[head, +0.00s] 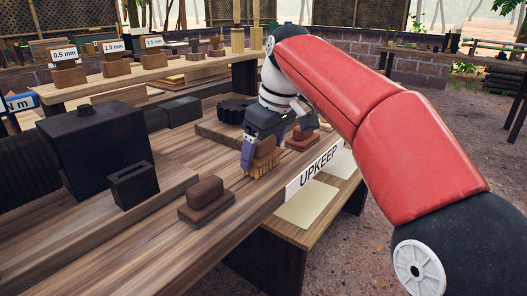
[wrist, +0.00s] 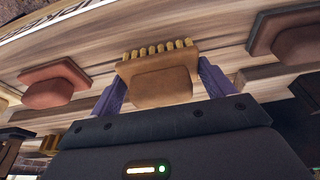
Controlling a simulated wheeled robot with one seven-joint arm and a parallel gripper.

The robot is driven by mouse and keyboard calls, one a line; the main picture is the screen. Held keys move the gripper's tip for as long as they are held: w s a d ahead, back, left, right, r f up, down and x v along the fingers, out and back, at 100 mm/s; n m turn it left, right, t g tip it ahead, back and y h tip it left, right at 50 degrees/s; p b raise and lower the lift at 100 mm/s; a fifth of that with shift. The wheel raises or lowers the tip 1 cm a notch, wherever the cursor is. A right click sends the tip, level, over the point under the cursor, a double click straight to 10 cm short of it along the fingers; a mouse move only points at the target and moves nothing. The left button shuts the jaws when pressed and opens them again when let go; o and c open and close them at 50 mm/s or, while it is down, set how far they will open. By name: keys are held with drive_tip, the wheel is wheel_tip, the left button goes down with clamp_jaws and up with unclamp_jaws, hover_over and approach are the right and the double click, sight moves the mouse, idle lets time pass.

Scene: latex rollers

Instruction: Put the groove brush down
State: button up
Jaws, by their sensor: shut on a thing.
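The groove brush (head: 264,160) has a brown wooden block and a row of yellowish bristles. My gripper (head: 257,155) is shut on its block, with a purple finger on either side. In the head view the bristles point down, at or just above the wooden bench (head: 180,242), near the UPKEEP sign; I cannot tell whether they touch it. In the wrist view the brush (wrist: 160,85) sits between the two purple fingers, bristles toward the bench top.
A dark brown block on a base (head: 206,200) lies in front of the brush, and a reddish one (head: 302,138) lies behind it. The UPKEEP sign (head: 318,168) is at the bench edge. A black machine (head: 98,150) stands at left. Bare bench shows between brush and brown block.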

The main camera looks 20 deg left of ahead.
sight(269, 156)
drive_tip(key=shift+f, duration=0.2)
drive_tip(key=o, duration=1)
drive_tip(key=shift+o, duration=0.2)
drive_tip(key=shift+f+b, duration=0.1)
drive_tip(key=shift+b, duration=0.25)
drive_tip(key=p+v, duration=0.1)
drive_tip(key=v, duration=0.4)
drive_tip(key=p+v, duration=0.1)
drive_tip(key=v, duration=0.2)
drive_tip(key=shift+s+a+p, duration=0.1)
drive_tip(key=shift+a+p, duration=0.2)
drive_tip(key=shift+a, duration=0.1)
